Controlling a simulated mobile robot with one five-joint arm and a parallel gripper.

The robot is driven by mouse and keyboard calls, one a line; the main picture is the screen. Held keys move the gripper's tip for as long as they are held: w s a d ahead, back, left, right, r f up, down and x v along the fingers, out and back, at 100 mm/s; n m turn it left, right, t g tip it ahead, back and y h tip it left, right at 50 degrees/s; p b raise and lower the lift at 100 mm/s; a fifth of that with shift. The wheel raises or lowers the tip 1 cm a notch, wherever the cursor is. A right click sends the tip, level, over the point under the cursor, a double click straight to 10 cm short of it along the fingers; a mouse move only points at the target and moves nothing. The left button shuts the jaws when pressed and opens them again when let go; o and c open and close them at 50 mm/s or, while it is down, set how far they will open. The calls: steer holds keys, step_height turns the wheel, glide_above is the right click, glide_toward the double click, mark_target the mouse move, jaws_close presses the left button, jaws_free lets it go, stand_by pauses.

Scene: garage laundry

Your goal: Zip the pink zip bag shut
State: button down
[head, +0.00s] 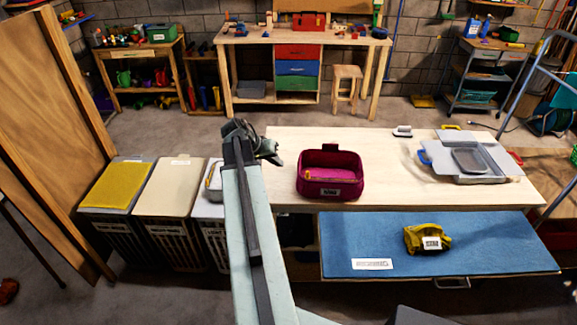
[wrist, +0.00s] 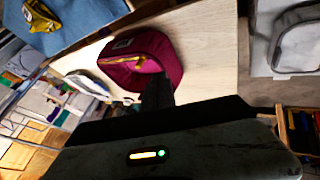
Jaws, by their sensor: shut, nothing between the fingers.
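The pink zip bag (head: 345,188) stands on the light wooden table, left of its middle, with its top open and a pale label on its front. A small yellow zip pull (head: 308,175) shows at the left end of its opening. In the wrist view, the bag (wrist: 165,52) lies just beyond my fingers, with a yellow strip along its opening. My gripper (head: 272,150) is shut and empty, to the left of the bag. In the wrist view its dark fingers (wrist: 157,90) overlap the bag's edge; I cannot tell whether they touch it.
The wooden table (head: 285,140) has free room right of the bag. A grey tray (head: 482,162) and an iron-like item (head: 402,131) stand farther right. A yellow pouch (head: 425,239) lies on the blue mat (head: 350,235) in front. Lidded bins (head: 165,185) stand at left.

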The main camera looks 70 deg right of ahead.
mark_target(305, 175)
steer(key=s+d+f+b, duration=0.1)
steer(key=s+f+b, duration=0.1)
steer(key=s+d+f+b, duration=0.1)
steer(key=d+f+b, duration=0.1)
steer(key=s+d+f+b, duration=0.2)
steer(key=f, duration=0.1)
steer(key=shift+s+d, duration=0.1)
steer(key=shift+s, duration=0.25)
steer(key=shift+s+d, duration=0.2)
steer(key=shift+s, duration=0.25)
